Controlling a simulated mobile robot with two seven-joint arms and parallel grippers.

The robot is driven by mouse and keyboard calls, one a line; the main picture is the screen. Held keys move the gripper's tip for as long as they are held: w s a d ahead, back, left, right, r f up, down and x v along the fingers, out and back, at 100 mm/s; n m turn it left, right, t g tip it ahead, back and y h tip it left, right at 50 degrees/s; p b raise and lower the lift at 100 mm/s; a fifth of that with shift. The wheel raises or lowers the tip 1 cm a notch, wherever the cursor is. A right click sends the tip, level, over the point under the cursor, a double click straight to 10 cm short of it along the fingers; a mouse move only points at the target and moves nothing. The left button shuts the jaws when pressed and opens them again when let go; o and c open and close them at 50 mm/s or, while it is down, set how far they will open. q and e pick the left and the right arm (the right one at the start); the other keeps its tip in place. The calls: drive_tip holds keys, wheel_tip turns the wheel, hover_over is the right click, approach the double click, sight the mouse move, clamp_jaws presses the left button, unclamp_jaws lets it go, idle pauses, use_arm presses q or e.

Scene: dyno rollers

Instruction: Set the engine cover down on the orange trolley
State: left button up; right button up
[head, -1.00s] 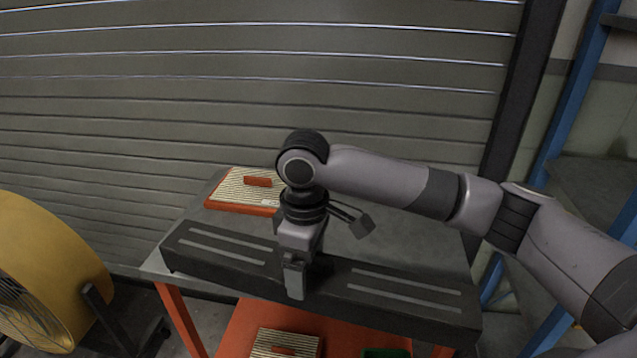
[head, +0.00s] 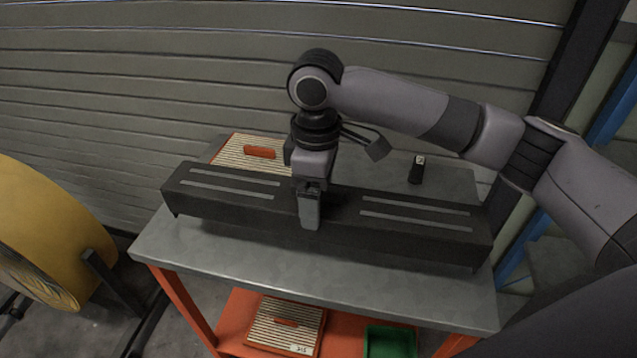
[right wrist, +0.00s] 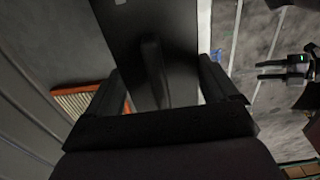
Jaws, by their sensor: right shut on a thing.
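The engine cover (head: 405,216) is a long dark panel with pale stripes on both halves. It lies level across the orange trolley's grey top (head: 300,268), near the middle; I cannot tell whether it touches the top or hangs just above it. My right gripper (head: 310,212) points down, shut on the middle of the cover. In the right wrist view, the cover (right wrist: 135,30) and a raised grip between my fingers show. My left gripper (right wrist: 272,70) appears small at the right of that view, fingers apart and empty; it is outside the head view.
An orange-framed filter (head: 235,155) lies behind the cover on the top, and a small black object (head: 416,170) stands back right. The lower shelf holds another filter (head: 285,325) and a green bin (head: 390,343). A yellow fan (head: 45,235) stands left. The top's front strip is clear.

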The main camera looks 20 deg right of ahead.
drive_tip(key=shift+f+b, duration=1.2)
drive_tip(key=shift+f, duration=1.65)
drive_tip(key=o, duration=1)
drive_tip(key=shift+o, duration=0.2)
wheel_tip(320, 180, up, 7)
drive_tip(key=shift+r, duration=0.1)
drive_tip(key=shift+s, duration=0.1)
